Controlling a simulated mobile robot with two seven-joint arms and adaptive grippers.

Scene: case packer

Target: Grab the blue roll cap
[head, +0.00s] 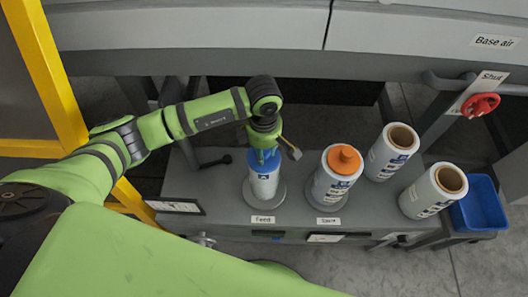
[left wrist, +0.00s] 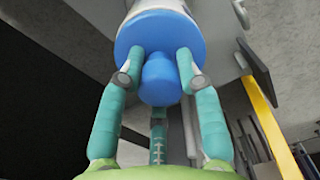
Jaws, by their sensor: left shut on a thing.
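The blue roll cap (left wrist: 162,80) fills the upper middle of the left wrist view, a wide disc with a knob. In the head view the blue cap (head: 262,160) sits on top of the white roll (head: 264,185) at the "Feed" label, partly hidden by my gripper. My left gripper (head: 265,145) points down over it. In the left wrist view the teal fingers of my left gripper (left wrist: 160,85) are closed around the cap's knob. The cap appears still seated on the roll. My right gripper is not in view.
An orange-capped roll (head: 340,172) stands to the right on the grey bench (head: 210,183). Two uncapped rolls (head: 390,155) (head: 433,192) stand further right, beside a blue bin (head: 480,205). A red valve handle (head: 481,105) is at the upper right. A yellow frame (head: 50,75) is on the left.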

